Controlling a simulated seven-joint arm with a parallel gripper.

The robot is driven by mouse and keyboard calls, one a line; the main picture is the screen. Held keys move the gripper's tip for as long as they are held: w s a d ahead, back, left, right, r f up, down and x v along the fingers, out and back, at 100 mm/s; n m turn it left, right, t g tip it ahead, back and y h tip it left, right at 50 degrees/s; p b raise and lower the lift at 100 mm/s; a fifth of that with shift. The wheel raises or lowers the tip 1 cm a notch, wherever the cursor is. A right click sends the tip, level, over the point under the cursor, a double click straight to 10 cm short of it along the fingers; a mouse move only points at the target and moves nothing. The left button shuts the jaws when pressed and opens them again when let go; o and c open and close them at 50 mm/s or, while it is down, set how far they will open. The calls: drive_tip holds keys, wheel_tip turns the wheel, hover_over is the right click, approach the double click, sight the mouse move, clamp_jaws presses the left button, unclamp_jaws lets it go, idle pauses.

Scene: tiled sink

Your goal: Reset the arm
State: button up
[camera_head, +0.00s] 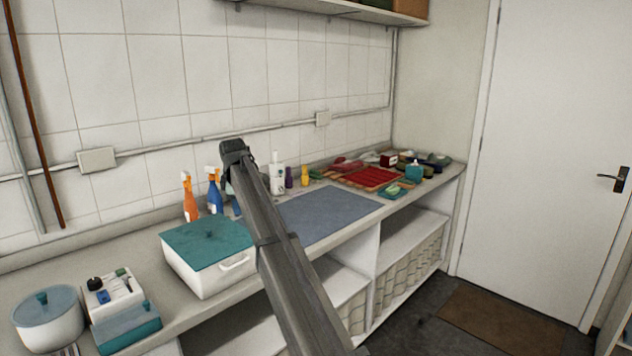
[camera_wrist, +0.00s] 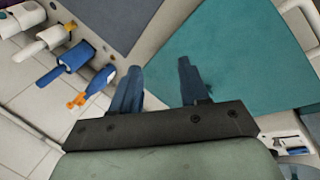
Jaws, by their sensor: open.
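My arm crosses the middle of the head view, with its dark end (camera_head: 234,150) raised in front of the tiled wall, above the counter. The fingers are not clear in that view. In the wrist view my gripper (camera_wrist: 160,88) shows two dark fingers spread apart with nothing between them. Below the fingers lie the teal lid of a white box and part of the counter. The white box with the teal lid (camera_head: 208,243) stands on the counter left of my arm in the head view.
An orange spray bottle (camera_head: 190,198) and a blue spray bottle (camera_head: 214,192) stand by the wall near my arm. A grey mat (camera_head: 325,213) lies right of it. A red rack (camera_head: 372,178) sits farther right. A white pot (camera_head: 48,322) is at lower left.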

drive_tip(key=w+d+f+m+t+h, duration=0.1)
drive_tip(key=w+d+f+m, duration=0.25)
drive_tip(key=d, duration=0.85)
drive_tip(key=w+d+f+m+t, duration=0.2)
drive_tip(key=w+d+f, duration=0.15)
drive_tip(key=d, duration=0.95)
drive_tip(key=s+d+f+m+g, duration=0.1)
drive_tip(key=s+d+f+m, duration=0.3)
drive_tip(key=f, duration=0.6)
drive_tip(key=s+d+f+n+g, duration=0.15)
drive_tip(key=s+f, duration=0.35)
drive_tip(key=f, duration=0.6)
drive_tip(key=s+d+f+m+g, duration=0.1)
drive_tip(key=s+d+f+m, duration=0.3)
drive_tip(key=f, duration=0.6)
drive_tip(key=s+d+f+m+g, duration=0.1)
drive_tip(key=s+d+f+g, duration=0.15)
drive_tip(key=s+f, duration=1.05)
drive_tip(key=s+d+f+m+g, duration=0.1)
drive_tip(key=s+d+f+g, duration=0.15)
drive_tip(key=s+f, duration=1)
drive_tip(key=s+d+f+m+g, duration=0.1)
drive_tip(key=s+f+m+g, duration=0.1)
drive_tip(key=s, duration=1.7)
drive_tip(key=s+d+f+m+g, duration=0.1)
drive_tip(key=s+f+m+g, duration=0.1)
drive_tip(key=s, duration=1.7)
drive_tip(key=shift+f+m+g, duration=0.4)
drive_tip(key=shift+f+g, duration=0.1)
drive_tip(key=shift+g, duration=0.45)
